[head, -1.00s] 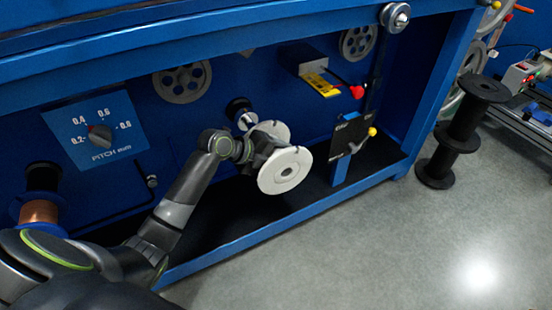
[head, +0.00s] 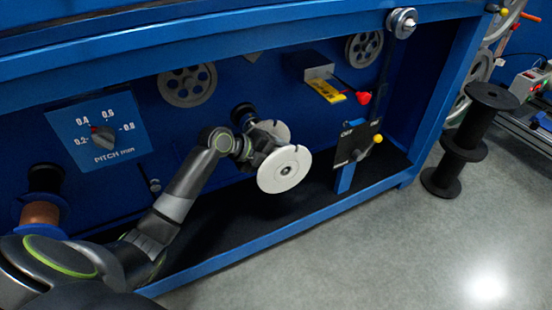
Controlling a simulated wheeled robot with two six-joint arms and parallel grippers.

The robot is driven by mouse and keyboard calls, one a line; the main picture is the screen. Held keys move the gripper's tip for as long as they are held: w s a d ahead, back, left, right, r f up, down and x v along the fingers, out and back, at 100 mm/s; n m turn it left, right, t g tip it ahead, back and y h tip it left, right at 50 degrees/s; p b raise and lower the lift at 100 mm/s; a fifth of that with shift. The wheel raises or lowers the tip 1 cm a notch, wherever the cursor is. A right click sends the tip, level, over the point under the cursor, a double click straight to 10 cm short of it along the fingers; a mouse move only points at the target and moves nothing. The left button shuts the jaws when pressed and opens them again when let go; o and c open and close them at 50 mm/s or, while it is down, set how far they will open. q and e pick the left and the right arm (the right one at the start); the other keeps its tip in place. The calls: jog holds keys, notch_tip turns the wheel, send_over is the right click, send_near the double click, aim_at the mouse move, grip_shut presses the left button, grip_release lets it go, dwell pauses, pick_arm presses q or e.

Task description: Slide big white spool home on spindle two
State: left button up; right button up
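The big white spool (head: 285,175) is held in front of the machine's blue back panel, its near flange facing me and its far flange partly hidden. A small grey metallic spot shows in its centre hole. My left gripper (head: 262,150) is around the spool's middle between the flanges, apparently shut on it; the fingertips are mostly hidden. A black spindle hub (head: 241,111) is on the panel just behind and left of the spool. Its shaft is hidden by my gripper and the spool, so I cannot tell how far along it the spool sits. My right gripper is not in view.
A copper-wound spool (head: 40,214) is at the left below the pitch dial (head: 101,134). A black plate (head: 352,142) with a yellow knob stands close right of the white spool. A yellow-labelled bracket (head: 322,82) is above. A black reel (head: 466,130) stands on the floor.

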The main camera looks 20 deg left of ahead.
pick_arm(q)
jog(key=shift+w+a, duration=0.1)
dwell(0.6)
jog(key=shift+w+a+b, duration=0.85)
jog(key=shift+a+b, duration=0.1)
jog(key=shift+a, duration=0.1)
jog(key=shift+w+a, duration=0.1)
jog(key=shift+a, duration=0.05)
dwell(0.5)
jog(key=shift+w+a+b, duration=0.85)
jog(key=shift+a+b, duration=0.2)
jog(key=shift+a, duration=0.15)
dwell(0.6)
jog(key=shift+w+a+b, duration=0.7)
jog(key=shift+a+b, duration=0.05)
jog(key=shift+b, duration=0.1)
jog(key=shift+r, duration=0.1)
